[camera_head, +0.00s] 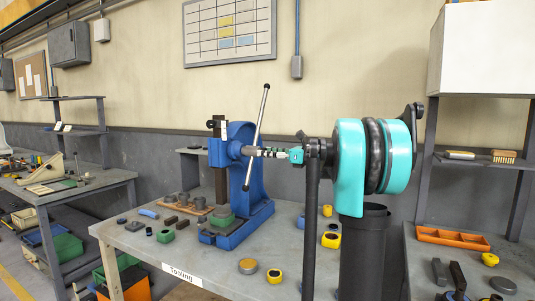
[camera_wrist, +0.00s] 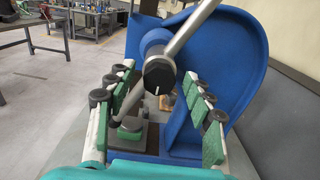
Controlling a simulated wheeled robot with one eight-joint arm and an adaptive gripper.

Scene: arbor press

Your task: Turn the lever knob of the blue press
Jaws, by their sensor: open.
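The blue press (camera_head: 256,208) stands on the grey table, with a dark vertical ram and a steel lever (camera_head: 262,115) slanting through its hub. In the wrist view the hub is a round black knob (camera_wrist: 158,74) with a white mark, and the lever (camera_wrist: 195,28) crosses behind it from upper right to lower left. My gripper (camera_head: 262,152) is at hub height, pointing left at the press. In the wrist view its green-padded fingers (camera_wrist: 160,88) are spread on both sides of the knob, open, with nothing held. Whether a finger touches the lever I cannot tell.
The table (camera_head: 185,258) carries a wooden tray with dark parts (camera_head: 188,207), a yellow-ringed part (camera_head: 274,276) and other small pieces near the press. A side table with an orange tray (camera_head: 452,237) stands at right. A wall stands behind.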

